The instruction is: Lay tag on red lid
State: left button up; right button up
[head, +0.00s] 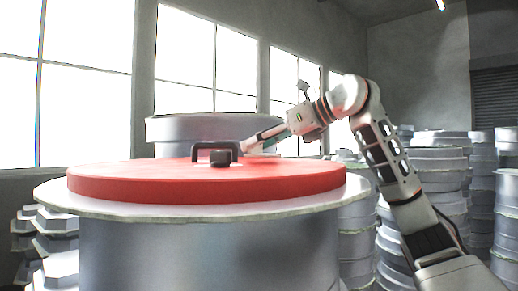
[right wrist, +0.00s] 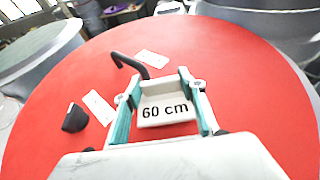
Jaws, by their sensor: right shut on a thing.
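The red lid (head: 290,178) lies flat on a large grey round mould and fills most of the right wrist view (right wrist: 240,75). I cannot tell whether the tag touches the lid. My left gripper is out of view.
A black arched handle (head: 215,150) stands on the lid, with a small black block (head: 220,158) near it. Two white cards, one farther (right wrist: 152,59) and one left (right wrist: 98,107), lie on the lid. Stacked grey moulds (head: 440,160) stand around. The lid's right side is clear.

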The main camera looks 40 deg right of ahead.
jog(key=shift+f, duration=0.55)
jog(key=shift+f, duration=0.1)
jog(key=o, duration=1)
jog(key=shift+o, duration=0.2)
jog(key=shift+s+d+r, duration=0.1)
jog(key=shift+s+r, duration=0.1)
jog(key=shift+r, duration=0.05)
jog(key=v, duration=1.1)
jog(key=shift+s, duration=0.2)
jog(key=shift+r, duration=0.1)
jog(key=shift+s+d, duration=0.1)
